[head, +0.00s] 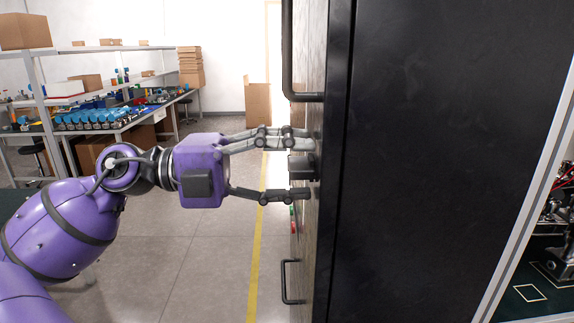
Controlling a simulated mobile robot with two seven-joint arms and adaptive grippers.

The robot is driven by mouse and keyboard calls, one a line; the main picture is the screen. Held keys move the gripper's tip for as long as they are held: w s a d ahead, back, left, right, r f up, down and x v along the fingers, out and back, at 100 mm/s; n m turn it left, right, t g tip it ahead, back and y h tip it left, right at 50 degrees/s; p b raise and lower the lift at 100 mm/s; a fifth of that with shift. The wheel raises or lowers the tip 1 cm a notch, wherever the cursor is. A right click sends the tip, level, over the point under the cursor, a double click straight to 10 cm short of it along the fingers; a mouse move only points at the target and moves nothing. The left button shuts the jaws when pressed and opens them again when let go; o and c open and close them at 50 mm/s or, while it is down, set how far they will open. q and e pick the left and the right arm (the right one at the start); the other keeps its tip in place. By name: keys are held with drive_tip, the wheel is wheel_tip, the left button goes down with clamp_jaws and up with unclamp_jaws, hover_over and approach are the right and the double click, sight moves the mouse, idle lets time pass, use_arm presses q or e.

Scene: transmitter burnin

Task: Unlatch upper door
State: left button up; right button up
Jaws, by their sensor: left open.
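A tall dark cabinet (450,150) fills the right half of the head view. Its door face (317,60) is seen almost edge-on, with an upper bar handle (287,60) and a lower bar handle (285,282). A small black latch block (302,167) sticks out from the face between the two handles. My purple left gripper (296,167) comes in from the left and is open, with one finger above the latch and one below. Whether the fingers touch the latch or the door, I cannot tell. My right gripper is not in view.
A workbench (110,122) with shelves, blue parts and cardboard boxes stands at the back left. A carton (257,104) stands near the far wall. The floor (190,260) left of the cabinet is clear, with a yellow line (255,250). Equipment shows at the far right.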

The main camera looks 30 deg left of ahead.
use_arm(q)
drive_tip(key=shift+a, duration=0.1)
drive_tip(key=v, duration=0.6)
idle(0.6)
